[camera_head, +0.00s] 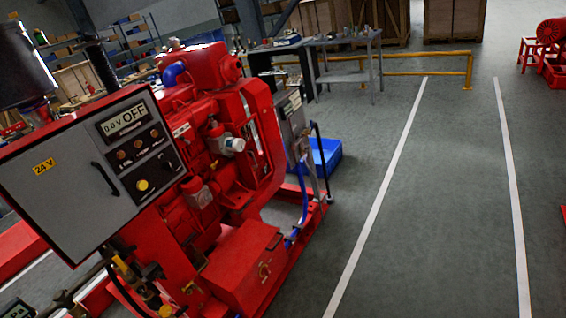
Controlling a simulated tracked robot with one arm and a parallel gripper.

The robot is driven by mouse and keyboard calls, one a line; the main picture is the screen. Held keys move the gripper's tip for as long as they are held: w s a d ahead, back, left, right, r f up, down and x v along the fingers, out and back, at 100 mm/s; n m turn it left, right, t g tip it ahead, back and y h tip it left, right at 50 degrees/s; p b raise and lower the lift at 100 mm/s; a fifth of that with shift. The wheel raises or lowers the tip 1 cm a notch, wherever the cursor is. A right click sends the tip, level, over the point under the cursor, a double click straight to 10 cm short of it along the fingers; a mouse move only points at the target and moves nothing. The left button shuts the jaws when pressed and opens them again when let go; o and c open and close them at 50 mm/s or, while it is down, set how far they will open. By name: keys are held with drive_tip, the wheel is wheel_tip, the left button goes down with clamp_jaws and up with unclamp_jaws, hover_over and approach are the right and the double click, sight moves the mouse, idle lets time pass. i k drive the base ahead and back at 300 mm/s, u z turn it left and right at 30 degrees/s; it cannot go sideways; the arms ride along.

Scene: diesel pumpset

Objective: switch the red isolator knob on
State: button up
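A grey control panel (70,172) in a red surround is at the left, tilted in the picture. Its display (127,119) reads "0.0 V OFF". Below the display are small round orange-brown controls (122,155), a yellow knob (142,185) and a dark control (168,161) whose shape is hard to tell. A black handle (104,178) and a yellow "24 V" label (45,167) are on the panel's grey face. I cannot make out a red isolator knob. My gripper does not show.
The red diesel pumpset (225,165) fills the left half. A blue bin (320,158) lies behind it. A grey workbench (345,62), yellow rail (430,56) and wooden crates (455,20) stand at the back. The floor at the right, with white lines (385,190), is clear.

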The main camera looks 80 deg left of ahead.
sight(264, 271)
drive_tip(key=z, duration=0.1)
drive_tip(key=i, duration=2.2)
drive_tip(key=u, duration=3.35)
drive_tip(key=i, duration=1.05)
drive_tip(key=u, duration=0.05)
